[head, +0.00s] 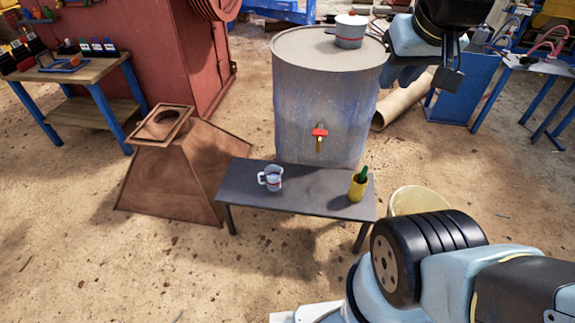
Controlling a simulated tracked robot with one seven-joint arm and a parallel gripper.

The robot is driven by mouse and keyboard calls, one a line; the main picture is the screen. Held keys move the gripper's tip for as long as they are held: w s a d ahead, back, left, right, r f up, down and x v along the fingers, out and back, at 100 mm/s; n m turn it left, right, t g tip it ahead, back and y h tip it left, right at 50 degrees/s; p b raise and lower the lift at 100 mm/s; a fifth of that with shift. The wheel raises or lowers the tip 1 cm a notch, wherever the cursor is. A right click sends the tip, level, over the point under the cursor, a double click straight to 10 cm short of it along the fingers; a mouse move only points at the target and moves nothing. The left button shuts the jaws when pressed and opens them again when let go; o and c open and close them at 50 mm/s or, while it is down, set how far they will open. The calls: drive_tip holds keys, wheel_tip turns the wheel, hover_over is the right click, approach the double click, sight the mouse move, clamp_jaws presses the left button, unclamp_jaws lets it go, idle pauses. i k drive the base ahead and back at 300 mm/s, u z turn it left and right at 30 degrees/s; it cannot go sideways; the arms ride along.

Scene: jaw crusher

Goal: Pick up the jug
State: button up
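The jug (274,180) is a small light grey vessel with a handle on its left side. It stands upright on the left half of a low dark bench (310,193), in front of a large metal barrel. My gripper (427,80) is at the upper right, higher than the bench and well to the right of the jug. Its two dark fingers are apart, with nothing visible between them.
The barrel (325,100) has a red-handled tap (319,135) above the bench; a lidded pot (350,31) stands on top. A yellow cup (357,188) holding a green bottle stands at the bench's right. A rusty hopper (180,175) stands left, a pale bucket (419,200) right.

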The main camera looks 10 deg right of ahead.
sight(272, 174)
drive_tip(key=u, duration=0.55)
drive_tip(key=i, duration=0.15)
drive_tip(key=z, duration=2.55)
drive_tip(key=k, duration=1.45)
drive_tip(key=u, duration=0.95)
drive_tip(key=i, duration=1)
drive_tip(key=u, duration=0.1)
